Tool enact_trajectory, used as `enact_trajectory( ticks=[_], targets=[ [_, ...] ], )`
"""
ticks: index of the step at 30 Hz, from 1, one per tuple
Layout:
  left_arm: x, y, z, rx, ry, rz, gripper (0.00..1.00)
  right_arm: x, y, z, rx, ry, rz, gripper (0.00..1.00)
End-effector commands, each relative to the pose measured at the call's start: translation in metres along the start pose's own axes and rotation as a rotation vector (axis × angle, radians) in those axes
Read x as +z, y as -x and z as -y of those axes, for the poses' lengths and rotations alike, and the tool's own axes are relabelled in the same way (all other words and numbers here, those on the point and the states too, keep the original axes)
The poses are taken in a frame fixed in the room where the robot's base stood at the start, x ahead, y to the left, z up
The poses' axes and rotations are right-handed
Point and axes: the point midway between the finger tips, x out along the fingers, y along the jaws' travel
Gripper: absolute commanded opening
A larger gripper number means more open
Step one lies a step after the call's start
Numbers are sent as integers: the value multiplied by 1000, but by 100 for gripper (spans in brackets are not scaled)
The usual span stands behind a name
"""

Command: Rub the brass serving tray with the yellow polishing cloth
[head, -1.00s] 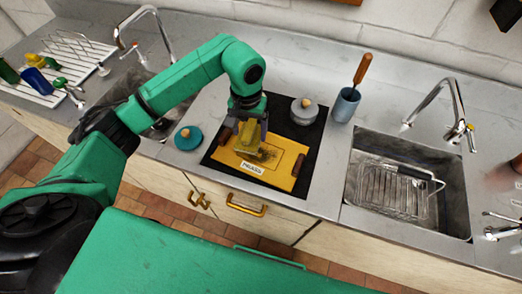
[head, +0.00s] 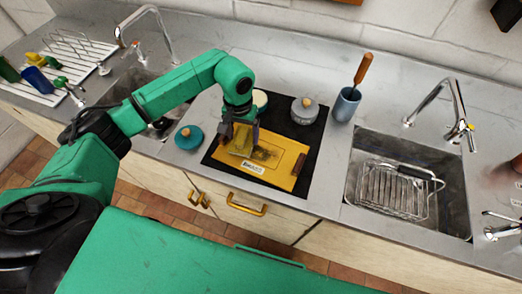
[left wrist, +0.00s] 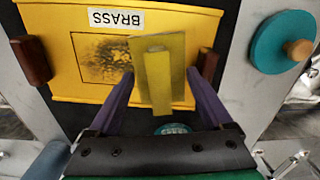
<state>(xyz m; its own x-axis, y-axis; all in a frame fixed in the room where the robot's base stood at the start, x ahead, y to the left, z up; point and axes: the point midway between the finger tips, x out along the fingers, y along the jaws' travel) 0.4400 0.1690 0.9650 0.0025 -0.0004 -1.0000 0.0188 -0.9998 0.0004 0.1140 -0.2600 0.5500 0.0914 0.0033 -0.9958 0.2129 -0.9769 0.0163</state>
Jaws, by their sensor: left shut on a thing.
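The brass serving tray (head: 284,164) is a flat yellow plate with a "BRASS" label and brown handles, lying on a black mat (head: 318,132). A dark smudged patch (head: 265,154) marks its middle. My left gripper (head: 240,138) is shut on the yellow polishing cloth (head: 241,147), a flat pad with a raised grip, over the tray's left part, left of the patch. In the left wrist view the cloth (left wrist: 177,76) sits between the fingers (left wrist: 160,95), beside the patch (left wrist: 105,60). I cannot tell whether it touches the tray. My right gripper is out of view.
A teal round lid (head: 188,139) lies left of the mat. A grey lidded pot (head: 304,112) and a cream round thing (head: 260,98) stand behind the tray. A blue cup (head: 346,105) holds a wooden-handled tool. A sink with a wire basket (head: 392,194) is at right.

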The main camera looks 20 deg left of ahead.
Motion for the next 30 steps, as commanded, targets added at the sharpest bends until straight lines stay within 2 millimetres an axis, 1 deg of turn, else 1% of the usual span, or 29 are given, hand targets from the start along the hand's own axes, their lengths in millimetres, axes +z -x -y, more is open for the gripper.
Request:
enact_trajectory(
  ticks=[15,30],
  targets=[
    [0,0,0,0,0,0,39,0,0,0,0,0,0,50],
    [0,-8,0,0,0,0,39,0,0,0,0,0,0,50]
  ],
)
